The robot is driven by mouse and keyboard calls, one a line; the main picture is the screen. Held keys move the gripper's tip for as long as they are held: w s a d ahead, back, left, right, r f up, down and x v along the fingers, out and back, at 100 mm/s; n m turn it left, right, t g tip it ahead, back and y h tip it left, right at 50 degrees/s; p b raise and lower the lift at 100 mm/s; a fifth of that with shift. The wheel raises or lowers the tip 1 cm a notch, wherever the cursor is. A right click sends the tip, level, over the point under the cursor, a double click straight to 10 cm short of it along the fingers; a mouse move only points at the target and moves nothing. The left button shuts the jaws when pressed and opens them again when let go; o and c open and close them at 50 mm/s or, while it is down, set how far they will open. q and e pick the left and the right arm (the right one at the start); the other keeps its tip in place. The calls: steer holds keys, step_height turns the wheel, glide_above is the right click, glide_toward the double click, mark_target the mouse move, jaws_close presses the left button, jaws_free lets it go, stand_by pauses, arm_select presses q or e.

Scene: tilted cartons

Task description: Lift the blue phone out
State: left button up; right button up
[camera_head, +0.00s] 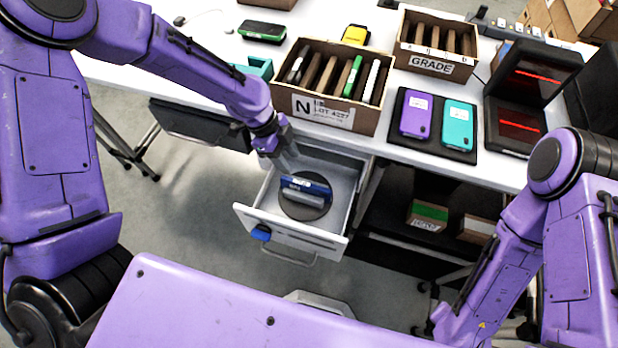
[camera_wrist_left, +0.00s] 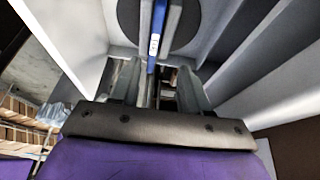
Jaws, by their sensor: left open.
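The blue phone (camera_head: 316,188) stands on edge in a grey holder (camera_head: 302,199) on a dark round pad (camera_head: 304,212), inside the open white drawer (camera_head: 300,238). My left gripper (camera_head: 284,156) is at the drawer's back left, just behind the phone in the head view. In the wrist view its open fingers (camera_wrist_left: 159,72) point toward the phone, with the phone's near end lined up between them. I cannot tell whether they touch it. My right gripper is not clearly visible.
Above the drawer is the white table edge (camera_head: 450,163). A carton marked N (camera_head: 328,112), a GRADE carton (camera_head: 432,66) and a black mat (camera_head: 436,146) with purple and teal phones stand there. The drawer walls (camera_wrist_left: 235,85) rise close around my left gripper.

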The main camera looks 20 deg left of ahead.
mark_target(305, 183)
arm_select(q)
steer(key=f, duration=0.1)
steer(key=s+d+f, duration=0.1)
steer(key=f, duration=0.1)
steer(key=shift+s+d+f, duration=0.15)
steer(key=shift+d+f, duration=0.05)
steer(key=shift+d, duration=0.2)
steer(key=p+x, duration=0.1)
steer(key=x, duration=0.4)
steer(key=shift+d+p, duration=0.2)
steer(key=shift+p, duration=0.2)
steer(key=shift+d+f, duration=0.15)
steer(key=shift+f, duration=0.15)
jaws_close()
arm_select(e)
steer(key=shift+s+d+r, duration=0.1)
steer(key=shift+s+r, duration=0.15)
steer(key=shift+r, duration=0.2)
steer(key=shift+s+r, duration=0.2)
steer(key=shift+r, duration=0.25)
